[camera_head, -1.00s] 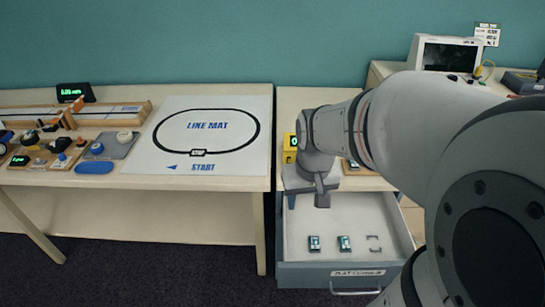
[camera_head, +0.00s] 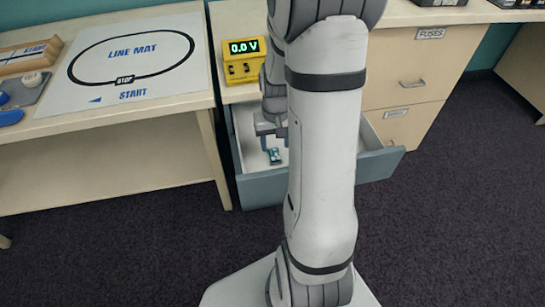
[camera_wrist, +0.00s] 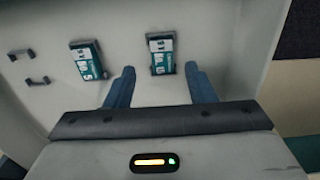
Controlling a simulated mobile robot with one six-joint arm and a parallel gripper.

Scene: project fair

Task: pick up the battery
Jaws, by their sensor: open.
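A teal-and-white battery (camera_wrist: 162,55) stands in a dark holder on the floor of the open drawer (camera_head: 284,187). A second, similar battery (camera_wrist: 86,60) stands to its left in the wrist view. My gripper (camera_wrist: 160,72) is open over the drawer, its blue fingers apart and empty. The first battery lies just beyond the fingertips, roughly centred between them. In the head view one battery (camera_head: 274,156) shows below my gripper; my arm hides much of the drawer.
An empty dark clip (camera_wrist: 28,67) is on the drawer floor at left. Drawer walls stand close around my gripper. A yellow meter reading 0.0 V (camera_head: 244,62) sits on the counter above. The line mat (camera_head: 130,60) lies on the left table.

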